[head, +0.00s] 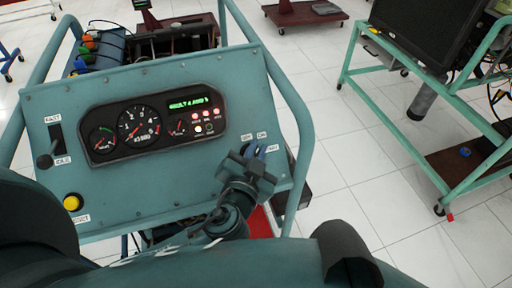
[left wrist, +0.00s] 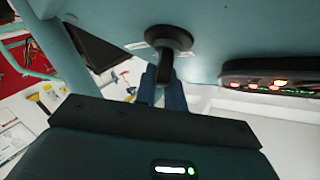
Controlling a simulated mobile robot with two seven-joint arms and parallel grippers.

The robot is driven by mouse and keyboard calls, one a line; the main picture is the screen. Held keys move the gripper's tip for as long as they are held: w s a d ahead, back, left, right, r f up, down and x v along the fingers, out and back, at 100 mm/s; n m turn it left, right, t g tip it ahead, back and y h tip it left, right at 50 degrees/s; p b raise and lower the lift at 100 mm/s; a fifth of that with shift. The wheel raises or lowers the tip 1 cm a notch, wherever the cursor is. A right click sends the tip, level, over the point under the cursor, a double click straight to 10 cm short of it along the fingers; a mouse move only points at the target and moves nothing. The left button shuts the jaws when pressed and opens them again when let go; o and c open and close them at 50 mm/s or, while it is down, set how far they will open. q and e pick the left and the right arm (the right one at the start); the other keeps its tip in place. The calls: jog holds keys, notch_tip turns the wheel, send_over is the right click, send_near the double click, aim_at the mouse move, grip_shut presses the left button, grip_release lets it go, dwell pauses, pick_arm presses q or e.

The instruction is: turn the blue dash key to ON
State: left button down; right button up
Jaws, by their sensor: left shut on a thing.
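The dash panel (head: 190,190) fills the middle left of the head view. My left gripper (head: 251,158) is at its right end, shut on the blue dash key beside the switch labels. In the left wrist view, my gripper's two blue fingers (left wrist: 163,92) close around the dark stem below the round black key switch (left wrist: 170,38). The fingers and hand hide most of the key, and I cannot tell which label it points to. The ON label (head: 262,134) shows just above the gripper. My right gripper is not in view.
The gauge cluster (head: 155,124) has a lit green display and red lamps. A lever (head: 46,160) and a yellow button (head: 72,202) are at the panel's left. A tube frame (head: 290,95) rises beside the panel. White floor (head: 345,150) lies open to the right, before another cart (head: 455,165).

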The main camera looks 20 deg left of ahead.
pick_arm(q)
jog(key=shift+r, duration=0.15)
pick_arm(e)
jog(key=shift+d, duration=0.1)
pick_arm(q)
jog(key=c, duration=1.5)
grip_release()
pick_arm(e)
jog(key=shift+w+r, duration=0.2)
